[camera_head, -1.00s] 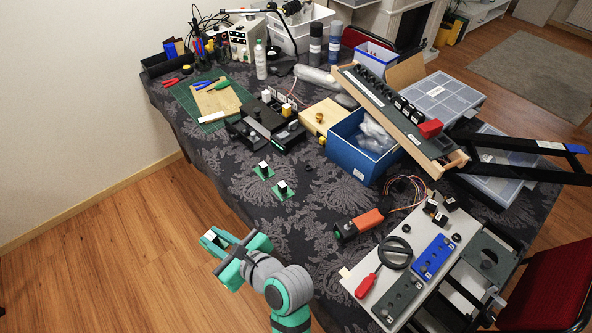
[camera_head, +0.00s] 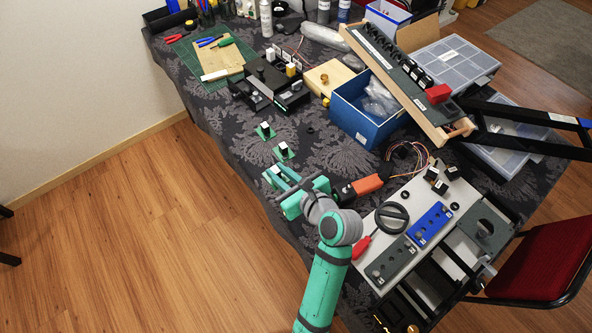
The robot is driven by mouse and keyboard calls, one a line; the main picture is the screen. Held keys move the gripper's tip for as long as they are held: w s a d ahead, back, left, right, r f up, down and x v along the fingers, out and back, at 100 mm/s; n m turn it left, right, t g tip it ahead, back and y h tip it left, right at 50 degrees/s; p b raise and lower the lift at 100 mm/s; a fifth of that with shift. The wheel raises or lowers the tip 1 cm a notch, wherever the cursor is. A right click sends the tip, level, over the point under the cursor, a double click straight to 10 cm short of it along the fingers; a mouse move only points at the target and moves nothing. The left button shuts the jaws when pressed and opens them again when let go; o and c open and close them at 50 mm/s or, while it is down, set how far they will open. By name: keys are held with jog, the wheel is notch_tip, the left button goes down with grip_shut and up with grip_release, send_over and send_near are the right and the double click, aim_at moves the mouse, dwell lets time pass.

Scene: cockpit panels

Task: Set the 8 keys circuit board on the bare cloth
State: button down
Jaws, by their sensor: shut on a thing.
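My gripper (camera_head: 280,180) is over the near left edge of the table. It is shut on a small piece with a pale top (camera_head: 276,169), which looks like a small circuit board; the fingers hide most of it and its markings cannot be read. The dark patterned cloth (camera_head: 232,130) covers the table.
A black device (camera_head: 271,86) stands behind the boards, with a blue bin (camera_head: 352,122) to its right. An orange-handled tool (camera_head: 366,185) and a grey panel (camera_head: 385,218) lie right of my gripper. Bare cloth shows around the boards.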

jog(key=w+d+f, duration=0.1)
jog(key=f, duration=0.1)
jog(key=w+d+f, duration=0.3)
jog(key=d+f, duration=0.1)
jog(key=f, duration=0.1)
jog(key=shift+w, duration=0.4)
jog(key=shift+f, duration=1.45)
jog(key=shift+f, duration=0.1)
jog(key=c, duration=1.6)
grip_release()
jog(key=shift+d, duration=0.1)
jog(key=v, duration=1.2)
